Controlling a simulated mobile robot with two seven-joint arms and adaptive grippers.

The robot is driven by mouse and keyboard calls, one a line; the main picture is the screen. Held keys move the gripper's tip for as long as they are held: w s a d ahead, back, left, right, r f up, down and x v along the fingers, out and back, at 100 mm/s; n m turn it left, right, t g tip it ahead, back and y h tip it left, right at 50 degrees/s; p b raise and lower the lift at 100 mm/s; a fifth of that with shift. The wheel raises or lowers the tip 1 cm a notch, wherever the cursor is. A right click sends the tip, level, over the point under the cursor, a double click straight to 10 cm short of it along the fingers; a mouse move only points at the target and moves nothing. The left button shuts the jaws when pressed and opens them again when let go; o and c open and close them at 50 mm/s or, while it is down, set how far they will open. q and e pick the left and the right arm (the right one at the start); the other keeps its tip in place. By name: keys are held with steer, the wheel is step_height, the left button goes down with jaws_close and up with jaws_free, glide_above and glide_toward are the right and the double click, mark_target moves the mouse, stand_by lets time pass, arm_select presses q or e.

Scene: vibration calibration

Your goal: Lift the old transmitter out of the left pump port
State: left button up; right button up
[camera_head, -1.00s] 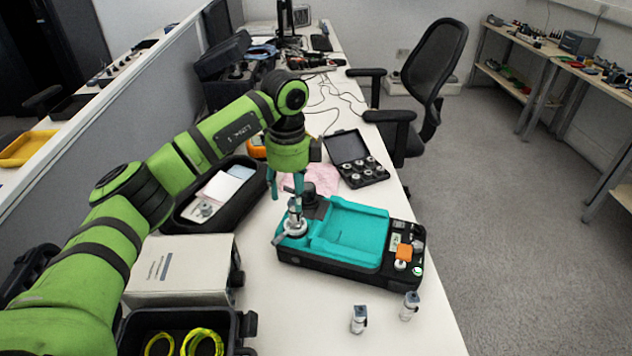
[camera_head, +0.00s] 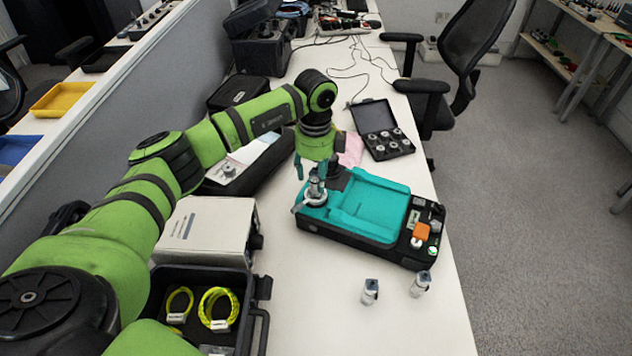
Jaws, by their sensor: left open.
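The teal and black pump unit (camera_head: 365,212) lies on the white table. The old transmitter (camera_head: 315,187), a small grey-silver cylinder, stands upright in the port at the unit's left end. A pale clip or lever sticks out to the left at its foot. My left gripper (camera_head: 312,172) points down just above it, with its teal fingers apart near the transmitter's top. I cannot tell whether a finger touches it. The gripper partly hides the top. My right gripper is not in view.
Two small transmitters (camera_head: 370,291) (camera_head: 421,284) stand on the table in front of the pump unit. An open black case (camera_head: 376,115) with several fittings is behind it. A white box (camera_head: 207,231) and a case with yellow rings (camera_head: 262,290) are at the left.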

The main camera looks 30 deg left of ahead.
arm_select(q)
jaws_close()
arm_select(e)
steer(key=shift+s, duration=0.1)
arm_select(q)
steer(key=shift+r, duration=0.1)
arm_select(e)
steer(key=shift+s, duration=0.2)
arm_select(q)
steer(key=shift+w+r, duration=0.1)
steer(key=shift+r, duration=0.45)
step_height(320, 180, up, 3)
steer(key=shift+f+b, duration=0.2)
steer(key=shift+b, duration=0.6)
steer(key=s+d+r, duration=0.2)
steer(key=d+r, duration=0.9)
steer(key=shift+d+r, duration=0.15)
steer(key=shift+d, duration=0.1)
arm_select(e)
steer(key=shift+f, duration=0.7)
